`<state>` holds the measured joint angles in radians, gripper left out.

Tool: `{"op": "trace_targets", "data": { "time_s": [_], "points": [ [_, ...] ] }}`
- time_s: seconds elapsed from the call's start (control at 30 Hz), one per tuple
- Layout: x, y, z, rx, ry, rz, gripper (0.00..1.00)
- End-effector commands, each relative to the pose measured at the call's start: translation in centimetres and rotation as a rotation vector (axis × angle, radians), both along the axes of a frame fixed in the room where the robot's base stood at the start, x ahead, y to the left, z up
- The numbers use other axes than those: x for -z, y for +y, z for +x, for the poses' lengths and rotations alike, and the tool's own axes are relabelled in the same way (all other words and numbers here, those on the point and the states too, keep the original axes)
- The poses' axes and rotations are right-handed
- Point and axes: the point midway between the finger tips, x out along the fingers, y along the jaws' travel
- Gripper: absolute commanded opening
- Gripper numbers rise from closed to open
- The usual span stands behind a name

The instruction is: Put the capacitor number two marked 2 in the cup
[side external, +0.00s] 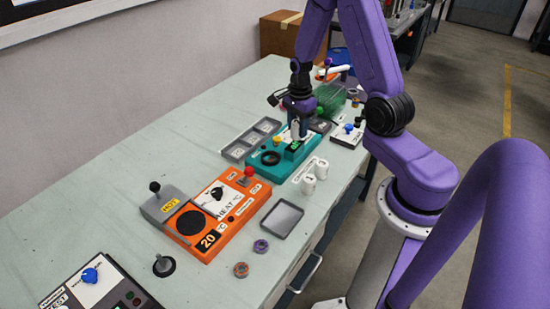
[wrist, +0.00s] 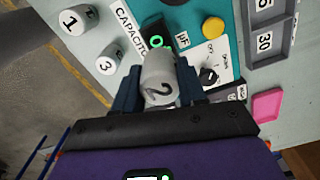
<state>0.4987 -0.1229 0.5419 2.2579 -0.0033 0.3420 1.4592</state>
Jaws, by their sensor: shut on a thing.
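The capacitor marked 2 (wrist: 160,80) is a light grey cylinder. My gripper (wrist: 160,92) is shut on it, with one dark finger on each side. In the side view my gripper (side external: 296,124) is over the far part of the teal device (side external: 258,167). A black round ring (side external: 271,158), possibly the cup, sits on the near end of that device, apart from the gripper. In the wrist view only a dark edge of it shows at the top. Whether the capacitor touches the device below cannot be told.
White capacitors 1 (wrist: 74,20) and 3 (wrist: 107,62) stand beside the teal device. The device carries a green-lit display (wrist: 155,40), a yellow button (wrist: 213,28) and a black knob (wrist: 209,75). A grey compartment tray (side external: 251,140) and an orange heater (side external: 220,214) are nearby.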

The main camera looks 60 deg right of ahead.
Motion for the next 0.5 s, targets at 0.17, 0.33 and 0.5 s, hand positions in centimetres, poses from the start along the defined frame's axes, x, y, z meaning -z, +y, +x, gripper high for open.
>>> {"op": "trace_targets", "data": {
  "time_s": [0.17,0.33,0.5],
  "points": [
    [-0.5,4.3,3.7,-0.005,-0.001,-0.001,0.09],
    [-0.8,6.5,5.2,0.000,0.000,-0.001,0.09],
    [0.9,7.0,5.4,0.002,0.006,0.000,0.09]
  ]
}}
